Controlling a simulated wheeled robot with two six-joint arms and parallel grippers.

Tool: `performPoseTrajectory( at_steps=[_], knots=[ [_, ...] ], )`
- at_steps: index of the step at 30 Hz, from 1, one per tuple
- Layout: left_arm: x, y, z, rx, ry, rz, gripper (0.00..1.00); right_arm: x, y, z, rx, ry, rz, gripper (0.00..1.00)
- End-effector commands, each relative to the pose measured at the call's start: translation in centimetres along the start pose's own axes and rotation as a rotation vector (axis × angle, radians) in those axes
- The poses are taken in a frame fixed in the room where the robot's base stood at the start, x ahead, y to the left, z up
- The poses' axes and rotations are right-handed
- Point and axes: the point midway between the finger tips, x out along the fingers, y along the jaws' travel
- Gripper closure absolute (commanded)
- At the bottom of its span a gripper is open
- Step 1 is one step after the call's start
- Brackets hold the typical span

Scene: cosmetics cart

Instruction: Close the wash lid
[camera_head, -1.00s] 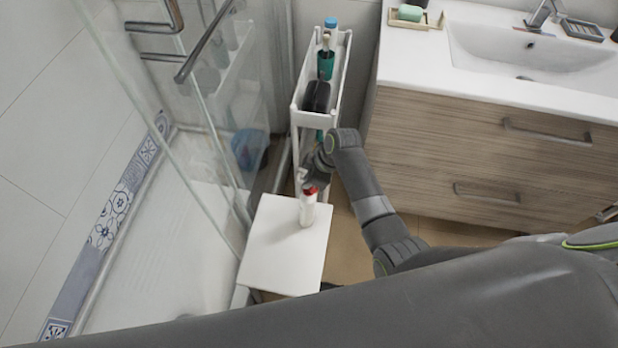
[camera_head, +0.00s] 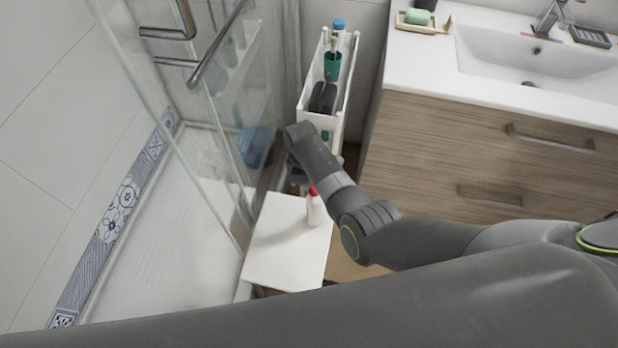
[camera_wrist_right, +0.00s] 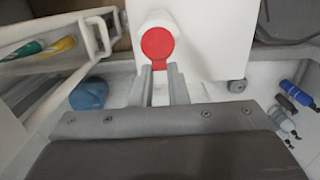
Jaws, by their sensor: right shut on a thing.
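The wash is a white bottle (camera_head: 314,208) with a red lid (camera_head: 313,189), upright on the white stool top (camera_head: 282,250) in the head view. In the right wrist view the round red lid (camera_wrist_right: 158,44) sits just beyond the fingertips, over the white bottle (camera_wrist_right: 150,18). My right gripper (camera_wrist_right: 163,74) is shut on the lid's red edge, with a narrow gap between its fingers. In the head view my right forearm partly hides the gripper. I cannot tell how far the lid is tilted. My left gripper is out of view.
A narrow white cart (camera_head: 305,95) with bottles and dark items stands behind the stool. A glass shower door (camera_head: 165,125) is on the left. A wooden vanity (camera_head: 480,150) with a white sink is on the right. A blue bowl (camera_wrist_right: 89,93) lies to the left in the wrist view.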

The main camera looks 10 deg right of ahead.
Motion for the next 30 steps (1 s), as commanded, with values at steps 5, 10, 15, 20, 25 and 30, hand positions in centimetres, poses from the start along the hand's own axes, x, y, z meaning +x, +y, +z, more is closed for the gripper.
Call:
performPoseTrajectory(
  at_steps=[5,10,15,20,25,30],
  knots=[
    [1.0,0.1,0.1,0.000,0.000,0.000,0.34,0.4,0.1,-0.6,-0.002,-0.091,0.003,1.00],
    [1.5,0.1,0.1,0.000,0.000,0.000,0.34,0.5,0.1,-0.8,-0.001,-0.144,0.003,1.00],
    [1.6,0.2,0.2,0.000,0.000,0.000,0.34,0.5,0.1,-0.9,0.001,-0.169,0.003,1.00],
    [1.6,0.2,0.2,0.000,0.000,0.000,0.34,0.4,0.1,-0.9,0.001,-0.174,0.003,1.00],
    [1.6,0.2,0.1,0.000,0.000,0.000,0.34,0.4,0.1,-0.9,0.001,-0.173,0.003,1.00],
    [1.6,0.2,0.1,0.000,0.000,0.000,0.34,0.4,0.2,-0.9,0.001,-0.173,0.004,0.73]
  ],
)
